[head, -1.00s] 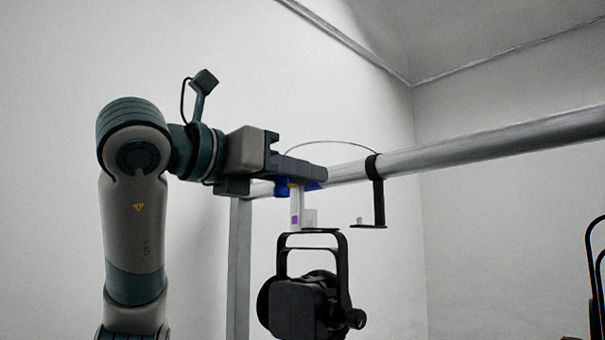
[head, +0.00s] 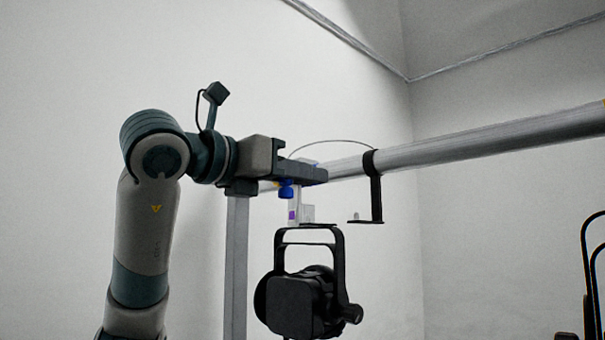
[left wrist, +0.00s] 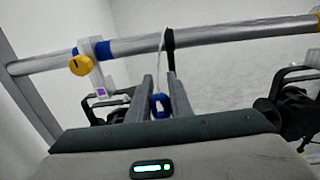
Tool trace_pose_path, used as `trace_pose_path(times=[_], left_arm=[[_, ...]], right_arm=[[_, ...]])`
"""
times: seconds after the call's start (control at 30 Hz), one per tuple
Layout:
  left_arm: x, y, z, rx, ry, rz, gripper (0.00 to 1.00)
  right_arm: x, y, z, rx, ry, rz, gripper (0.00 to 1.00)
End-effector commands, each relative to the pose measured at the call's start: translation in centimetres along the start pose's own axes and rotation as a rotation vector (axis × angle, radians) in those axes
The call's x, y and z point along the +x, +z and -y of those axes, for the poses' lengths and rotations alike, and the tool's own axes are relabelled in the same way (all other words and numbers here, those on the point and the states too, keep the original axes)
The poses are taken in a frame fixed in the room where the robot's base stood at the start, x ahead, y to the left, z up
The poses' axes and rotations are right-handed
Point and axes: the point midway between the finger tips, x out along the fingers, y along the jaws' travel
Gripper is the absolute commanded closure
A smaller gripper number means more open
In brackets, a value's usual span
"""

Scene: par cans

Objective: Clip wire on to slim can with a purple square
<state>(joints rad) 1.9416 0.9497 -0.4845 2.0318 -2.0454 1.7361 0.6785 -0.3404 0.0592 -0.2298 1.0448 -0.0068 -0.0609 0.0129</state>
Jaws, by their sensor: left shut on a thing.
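The slim can (head: 300,300) is black and hangs in a yoke under a pale clamp on the grey pipe. The clamp bears a small purple square (head: 292,215), which also shows in the left wrist view (left wrist: 101,92). My left gripper (head: 316,174) is beside the pipe, above the can, and hides part of the clamp. In the left wrist view its fingers (left wrist: 158,92) are shut on the blue end of the wire (left wrist: 158,104). The thin wire (head: 330,141) arches toward the black bracket on the pipe. My right gripper is not in view.
The grey pipe (head: 480,143) runs across, with an upright post (head: 236,265) at left. A black bracket (head: 377,200) hangs right of the can. Another black can (left wrist: 296,108) hangs at right in the left wrist view.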

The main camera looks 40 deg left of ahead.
Motion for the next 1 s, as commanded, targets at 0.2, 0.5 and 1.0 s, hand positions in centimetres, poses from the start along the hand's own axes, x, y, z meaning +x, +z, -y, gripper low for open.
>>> trace_pose_path(times=[0.2,0.5,1.0], left_arm=[[0.8,0.0,-0.5,-0.002,0.000,0.000,1.00],[1.8,0.0,-1.2,-0.001,0.000,0.000,1.00],[3.5,-0.1,-2.4,-0.002,0.000,-0.001,1.00]], right_arm=[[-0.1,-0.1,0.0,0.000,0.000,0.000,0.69],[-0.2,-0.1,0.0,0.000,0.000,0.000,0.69],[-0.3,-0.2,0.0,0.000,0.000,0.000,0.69]])
